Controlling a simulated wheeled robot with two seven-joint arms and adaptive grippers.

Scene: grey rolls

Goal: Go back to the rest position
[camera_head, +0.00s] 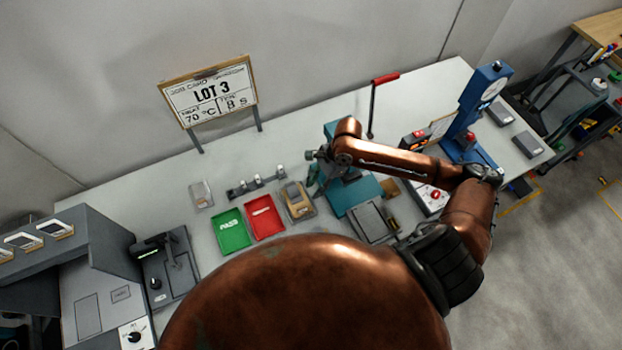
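My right arm (400,160) is copper-coloured and reaches in from the right over the bench, bent at the elbow. Its gripper (315,170) is at the far end, in front of the teal machine (365,193) near the middle of the bench. The gripper is small and dark here, and I cannot tell whether its fingers are open or shut. No held thing can be made out. My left arm and gripper are not in view.
A green tray (231,232) and a red tray (263,218) lie left of the gripper. Grey machines fill the left end.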

